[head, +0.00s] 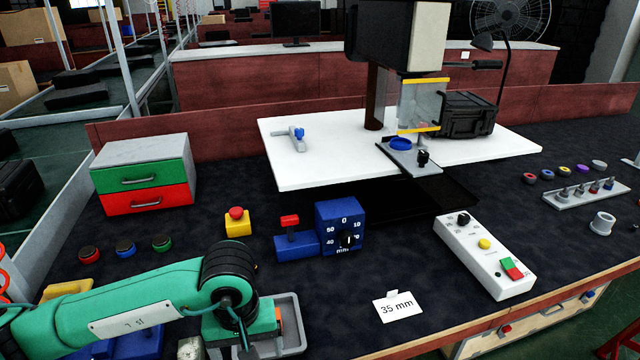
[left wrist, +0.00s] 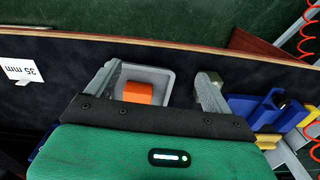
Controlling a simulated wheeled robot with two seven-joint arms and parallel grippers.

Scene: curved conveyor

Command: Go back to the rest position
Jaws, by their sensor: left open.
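My left arm comes in from the left in the head view, and its gripper (head: 262,325) points down at a grey tray (head: 291,341) near the table's front edge. In the left wrist view the left gripper (left wrist: 158,75) is open, its two fingers spread wide. An orange block (left wrist: 145,93) lies in the grey tray (left wrist: 158,73) between the fingers, with a clear gap to the right-hand finger. A sliver of the orange block (head: 278,317) shows in the head view. The right gripper is not in view.
A "35 mm" card (head: 397,307) lies right of the tray. Behind stand a blue dial block (head: 340,215), a yellow-based red button (head: 237,222) and a white control box (head: 485,257). Blue and yellow parts (left wrist: 262,110) are close beside the gripper. A white table (head: 320,165) stands behind.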

